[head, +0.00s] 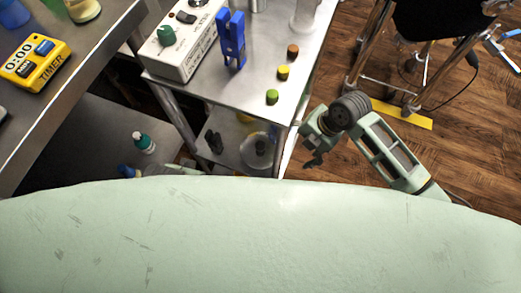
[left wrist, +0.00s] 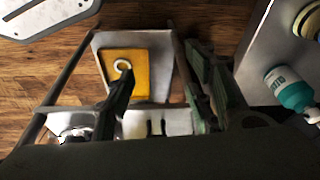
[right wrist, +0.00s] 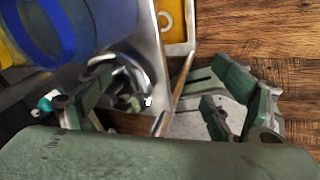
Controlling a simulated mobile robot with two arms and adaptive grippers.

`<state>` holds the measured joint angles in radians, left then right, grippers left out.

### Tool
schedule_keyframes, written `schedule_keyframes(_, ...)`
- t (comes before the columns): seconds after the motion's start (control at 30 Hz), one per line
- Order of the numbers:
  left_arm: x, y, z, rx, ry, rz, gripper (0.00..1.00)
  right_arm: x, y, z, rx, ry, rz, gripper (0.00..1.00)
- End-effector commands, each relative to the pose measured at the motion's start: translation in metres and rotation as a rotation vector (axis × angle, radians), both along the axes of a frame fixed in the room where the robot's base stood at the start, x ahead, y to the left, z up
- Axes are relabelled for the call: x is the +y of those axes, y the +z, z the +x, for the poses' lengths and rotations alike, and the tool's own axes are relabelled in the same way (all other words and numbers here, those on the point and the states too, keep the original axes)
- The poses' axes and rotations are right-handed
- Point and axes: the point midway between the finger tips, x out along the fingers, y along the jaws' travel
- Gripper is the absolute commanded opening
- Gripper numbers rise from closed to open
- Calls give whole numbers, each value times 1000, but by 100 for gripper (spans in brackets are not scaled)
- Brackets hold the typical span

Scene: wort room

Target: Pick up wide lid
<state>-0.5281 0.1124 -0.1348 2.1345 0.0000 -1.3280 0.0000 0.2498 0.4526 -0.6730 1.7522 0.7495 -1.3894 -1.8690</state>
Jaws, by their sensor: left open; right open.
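No thing in view can be surely told as the wide lid. Three small round caps stand in a row on the metal cart top (head: 262,62): a brown one (head: 293,51), a yellow one (head: 283,72) and a green one (head: 272,97). My right gripper (head: 311,153) is open and empty, off the cart's near right corner and apart from the caps. Its spread fingers (right wrist: 165,108) show in the right wrist view. My left gripper (left wrist: 160,92) is open in the left wrist view, with no object visibly held; it is not seen in the head view.
A white device (head: 186,45) and a blue upright holder (head: 232,40) stand on the cart. A glass vessel (head: 257,150) sits on its lower shelf. A yellow timer (head: 35,65) lies on the left table. A wheeled chair (head: 440,50) stands right, on open wooden floor.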

Motion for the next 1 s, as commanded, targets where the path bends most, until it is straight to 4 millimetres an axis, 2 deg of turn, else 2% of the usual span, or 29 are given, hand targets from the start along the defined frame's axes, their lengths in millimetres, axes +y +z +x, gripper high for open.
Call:
schedule_keyframes(0.2, 0, 2, 0, -3, 0, 0, 49, -23, 14, 23, -92, 473, -49, 85)
schedule_keyframes(0.3, 0, 3, 0, -4, 0, 0, 49, -33, 19, 28, -117, 640, -57, 85)
schedule_keyframes(0.5, 0, 4, -1, -4, 0, 0, 49, -41, 26, 33, -142, 806, -57, 85)
schedule_keyframes(0.67, 0, 6, 0, -5, 0, 0, 49, -20, 26, 27, -146, 827, -53, 85)
schedule_keyframes(0.9, 1, 12, -1, -9, 1, 0, 49, 31, 26, 14, -146, 825, -52, 85)
schedule_keyframes(1.0, 1, 15, -1, -10, 1, 0, 49, 46, 26, 10, -146, 823, -53, 85)
